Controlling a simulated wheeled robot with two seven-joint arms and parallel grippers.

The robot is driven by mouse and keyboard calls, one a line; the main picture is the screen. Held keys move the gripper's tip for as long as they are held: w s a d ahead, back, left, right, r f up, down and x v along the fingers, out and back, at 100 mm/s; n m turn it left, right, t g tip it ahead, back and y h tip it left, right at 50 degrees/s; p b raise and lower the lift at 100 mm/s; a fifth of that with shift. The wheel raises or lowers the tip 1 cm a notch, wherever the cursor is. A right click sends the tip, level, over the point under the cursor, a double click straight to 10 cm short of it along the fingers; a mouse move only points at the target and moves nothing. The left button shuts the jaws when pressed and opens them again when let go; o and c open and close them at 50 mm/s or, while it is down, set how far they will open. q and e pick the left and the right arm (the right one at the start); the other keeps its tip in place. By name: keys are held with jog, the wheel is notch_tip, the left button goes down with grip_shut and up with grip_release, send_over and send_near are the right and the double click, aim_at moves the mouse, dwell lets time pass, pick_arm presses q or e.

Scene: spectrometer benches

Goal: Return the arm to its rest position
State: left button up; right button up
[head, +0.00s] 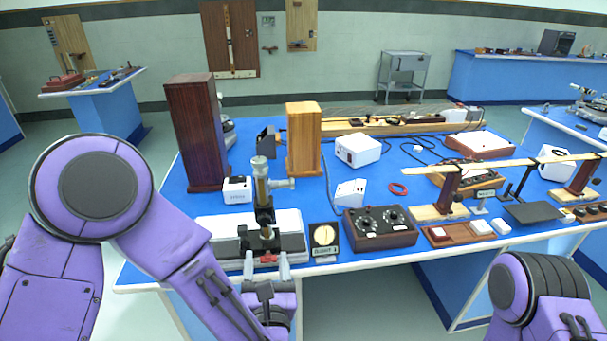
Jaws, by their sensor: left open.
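My left arm (165,235) comes in from the left, bent at a large round joint. Its gripper (267,268) is at the front edge of the blue bench, with two light grey fingers apart and pointing at the base of a brass and black microscope-like instrument (262,190). A small red piece (268,259) shows between or just behind the fingertips; I cannot tell whether they touch it. My right arm (530,295) shows only as a purple and black joint at the lower right; its gripper is out of view.
The blue bench (290,262) is crowded. Free floor shows in front of the bench, between my arms.

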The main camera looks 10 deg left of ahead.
pick_arm(q)
jog(key=s+a+f+m+g+h, duration=0.1)
jog(key=s+f+m+g+h, duration=0.15)
jog(key=f+m, duration=0.75)
jog(key=s+a+f+m+g+h, duration=0.15)
jog(key=f+m+g, duration=0.35)
jog(key=m, duration=0.8)
jog(key=s+a+f+m+g+y, duration=0.1)
jog(key=s+a+f+m+g, duration=0.2)
jog(key=s+a+f, duration=0.4)
jog(key=s+a+f+m+g+y, duration=0.1)
jog(key=s+a+f+m+g, duration=0.2)
jog(key=s+a+f, duration=0.4)
jog(key=s+f+m, duration=0.1)
jog(key=s+f, duration=0.1)
jog(key=s, duration=0.4)
jog(key=shift+s+a+g, duration=0.25)
jog(key=shift+g, duration=0.1)
